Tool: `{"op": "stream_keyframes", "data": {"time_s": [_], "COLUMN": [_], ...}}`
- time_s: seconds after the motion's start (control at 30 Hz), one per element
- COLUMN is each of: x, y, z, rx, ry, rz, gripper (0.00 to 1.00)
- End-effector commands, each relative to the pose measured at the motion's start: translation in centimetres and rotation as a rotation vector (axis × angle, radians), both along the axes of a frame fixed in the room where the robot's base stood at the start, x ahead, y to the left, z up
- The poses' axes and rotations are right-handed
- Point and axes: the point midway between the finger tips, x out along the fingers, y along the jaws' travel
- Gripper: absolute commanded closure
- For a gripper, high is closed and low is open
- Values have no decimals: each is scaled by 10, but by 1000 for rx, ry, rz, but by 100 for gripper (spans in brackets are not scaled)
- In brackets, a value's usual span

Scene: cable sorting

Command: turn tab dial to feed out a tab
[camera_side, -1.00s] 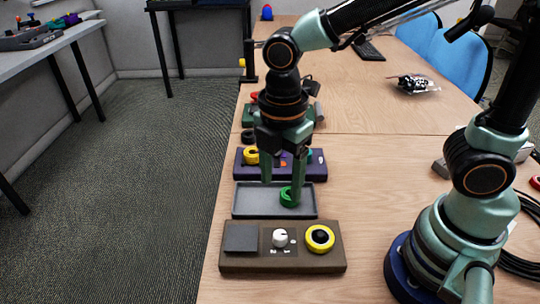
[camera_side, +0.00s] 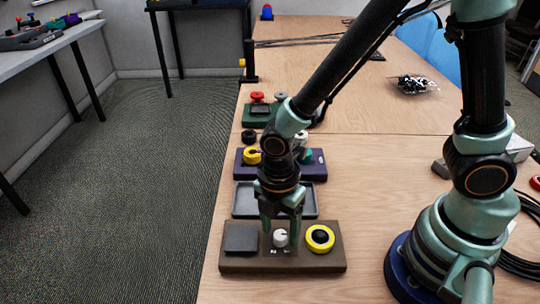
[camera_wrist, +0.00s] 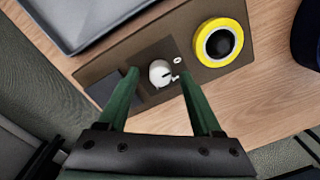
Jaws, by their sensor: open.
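The tab dial is a small white knob (camera_side: 280,238) on a dark panel in the middle of a brown box (camera_side: 312,262). It also shows in the wrist view (camera_wrist: 159,72), with small white marks beside it. My gripper (camera_side: 281,229) points down over the box, with its green fingers apart. In the wrist view my gripper (camera_wrist: 160,78) has one fingertip on each side of the dial, with a gap showing on both sides. I cannot tell the fingertips' exact height. No fed-out tab is visible.
A yellow ring with a black centre (camera_side: 320,238) sits right of the dial on the box. A dark flat pad (camera_side: 241,237) is on its left. A grey tray (camera_side: 241,200) lies behind, and a purple box (camera_side: 316,164) stands beyond it.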

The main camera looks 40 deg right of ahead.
Motion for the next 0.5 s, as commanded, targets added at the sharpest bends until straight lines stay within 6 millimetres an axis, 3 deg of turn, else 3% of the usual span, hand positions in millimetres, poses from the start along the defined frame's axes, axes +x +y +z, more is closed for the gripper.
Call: {"op": "stream_keyframes", "data": {"time_s": [0.37, 0.5], "x": [0, 0], "y": [0, 0], "z": [-5, -5], "rx": [0, 0], "ry": [-1, -1], "rz": [0, 0], "gripper": [34, 84]}}
